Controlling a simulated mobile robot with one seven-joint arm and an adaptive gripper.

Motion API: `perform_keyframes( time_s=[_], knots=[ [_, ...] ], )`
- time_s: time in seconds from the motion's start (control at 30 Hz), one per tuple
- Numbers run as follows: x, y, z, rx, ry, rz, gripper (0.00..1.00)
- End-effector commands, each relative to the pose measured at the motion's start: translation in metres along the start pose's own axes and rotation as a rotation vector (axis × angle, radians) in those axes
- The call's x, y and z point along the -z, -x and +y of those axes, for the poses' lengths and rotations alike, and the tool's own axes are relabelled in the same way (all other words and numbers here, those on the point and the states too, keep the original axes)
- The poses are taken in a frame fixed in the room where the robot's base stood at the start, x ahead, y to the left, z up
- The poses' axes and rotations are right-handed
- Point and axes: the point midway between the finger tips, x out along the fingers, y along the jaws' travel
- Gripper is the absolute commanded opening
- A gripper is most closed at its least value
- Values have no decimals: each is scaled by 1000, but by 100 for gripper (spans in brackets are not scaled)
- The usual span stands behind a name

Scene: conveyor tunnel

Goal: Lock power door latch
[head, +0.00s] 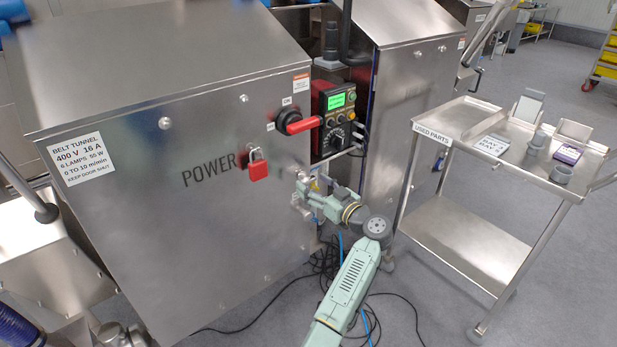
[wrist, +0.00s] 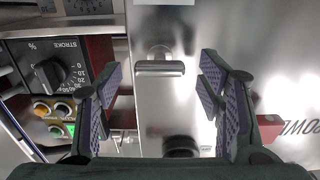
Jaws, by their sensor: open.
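The power door (head: 120,130) is a grey steel panel marked POWER, and it looks closed. In the wrist view, the metal latch (wrist: 160,67), with a short crosswise bar handle, stands out from the steel between my fingers and ahead of them. My gripper (wrist: 162,88) is open, one finger on each side of the latch, with visible gaps to it. In the head view my gripper (head: 302,192) is at the door's right edge and hides most of the latch area.
A red padlock (head: 258,170) hangs on the door left of my gripper. A red-handled switch (head: 302,125) and a control box with a green screen (head: 337,100) are above it. A used-parts cart (head: 480,135) stands right. Cables (head: 300,285) lie on the floor.

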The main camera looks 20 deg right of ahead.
Motion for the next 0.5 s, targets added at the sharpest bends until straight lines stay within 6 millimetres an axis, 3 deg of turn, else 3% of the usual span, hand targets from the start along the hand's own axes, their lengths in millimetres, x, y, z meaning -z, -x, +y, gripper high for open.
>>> perform_keyframes(
  time_s=[0.2,0.5],
  knots=[
    [1,-23,0,0,1,0,62],
    [0,-27,0,-1,1,0,62]
  ],
)
